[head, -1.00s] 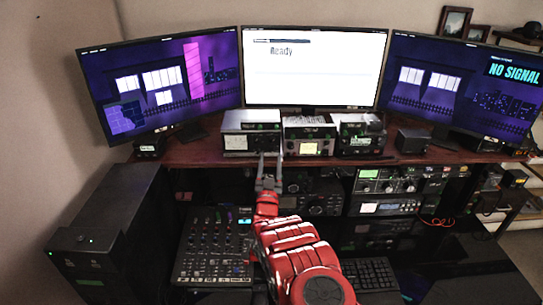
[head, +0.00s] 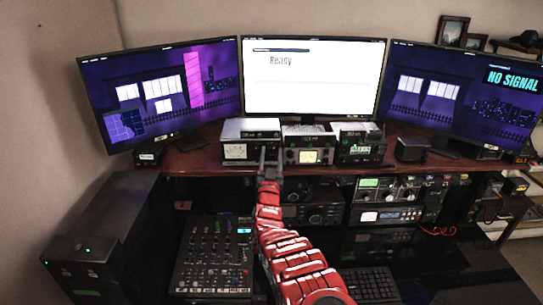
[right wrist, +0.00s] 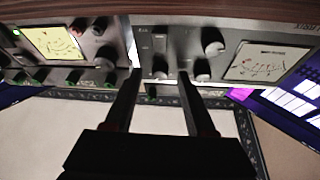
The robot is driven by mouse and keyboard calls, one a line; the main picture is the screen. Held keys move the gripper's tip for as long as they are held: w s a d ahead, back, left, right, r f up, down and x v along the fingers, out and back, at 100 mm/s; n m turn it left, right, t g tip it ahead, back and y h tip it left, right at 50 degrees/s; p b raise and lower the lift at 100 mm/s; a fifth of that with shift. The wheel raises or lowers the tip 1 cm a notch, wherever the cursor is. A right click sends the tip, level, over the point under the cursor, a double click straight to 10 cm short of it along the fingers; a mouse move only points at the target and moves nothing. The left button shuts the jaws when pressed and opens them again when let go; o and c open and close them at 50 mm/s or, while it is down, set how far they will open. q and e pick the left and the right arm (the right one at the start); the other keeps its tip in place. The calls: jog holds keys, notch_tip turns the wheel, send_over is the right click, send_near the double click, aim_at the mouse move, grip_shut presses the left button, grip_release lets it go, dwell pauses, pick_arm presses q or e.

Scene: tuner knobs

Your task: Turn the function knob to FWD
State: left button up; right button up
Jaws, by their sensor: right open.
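The tuner (head: 237,153) with a cream meter stands at the left of the row of units on the desk. My right gripper (head: 270,158) is open in front of its right end. In the right wrist view, upside down, its meter (right wrist: 257,62) is at the right and several dark knobs are beside it. One small knob (right wrist: 160,66) shows between the open fingertips (right wrist: 157,76); contact cannot be told. Two bigger knobs (right wrist: 212,42) (right wrist: 202,70) are right of the fingers. The FWD label is not readable. My left gripper is not in view.
A second unit (head: 308,156) with a yellow meter stands close on the right, then a third (head: 360,148). Monitors (head: 313,80) rise behind them. The wooden desk edge (head: 200,162) and a mixer (head: 215,255) lie below.

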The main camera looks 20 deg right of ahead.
grip_shut()
